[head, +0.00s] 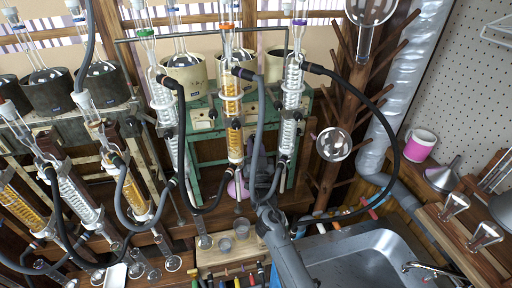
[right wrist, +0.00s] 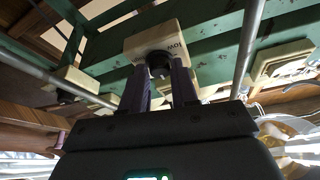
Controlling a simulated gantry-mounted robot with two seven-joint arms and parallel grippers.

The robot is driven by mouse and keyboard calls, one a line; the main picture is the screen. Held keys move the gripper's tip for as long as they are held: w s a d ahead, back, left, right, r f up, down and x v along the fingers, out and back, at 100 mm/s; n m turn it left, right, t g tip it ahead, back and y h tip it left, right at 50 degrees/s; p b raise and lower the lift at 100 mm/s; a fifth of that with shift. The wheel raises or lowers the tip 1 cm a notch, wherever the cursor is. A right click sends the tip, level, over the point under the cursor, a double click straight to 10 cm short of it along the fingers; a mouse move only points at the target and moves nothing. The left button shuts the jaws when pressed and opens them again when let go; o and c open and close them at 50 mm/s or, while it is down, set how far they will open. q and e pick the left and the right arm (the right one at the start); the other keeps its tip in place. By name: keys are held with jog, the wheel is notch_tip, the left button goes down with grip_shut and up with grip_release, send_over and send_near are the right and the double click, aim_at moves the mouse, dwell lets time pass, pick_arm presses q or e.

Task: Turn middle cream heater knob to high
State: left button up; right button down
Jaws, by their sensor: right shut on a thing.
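A cream control box (right wrist: 160,38) on the green frame has a round black knob (right wrist: 158,64) and upside-down "LOW" lettering in the right wrist view. My right gripper (right wrist: 159,78) has its two dark fingers on either side of this knob, shut on it. Similar cream boxes show to its left (right wrist: 72,82) and right (right wrist: 280,62), so this is the middle one. In the head view, my right gripper (head: 266,183) reaches up under the green frame, and glassware and tubing hide the held knob. The knob's pointer cannot be made out. My left gripper is not in view.
Glass condensers with orange (head: 234,140) and clear (head: 292,85) contents and black hoses (head: 372,110) crowd around my right arm. Small beakers (head: 242,229) stand on a wooden block beside it. A metal sink (head: 365,255) lies to the right.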

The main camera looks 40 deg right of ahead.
jog(key=c, duration=0.9)
grip_release()
jog(key=shift+o, duration=0.2)
jog(key=shift+s+a, duration=0.1)
jog(key=v, duration=1)
jog(key=shift+s+a, duration=0.2)
jog(key=shift+s, duration=0.05)
jog(key=shift+f, duration=0.15)
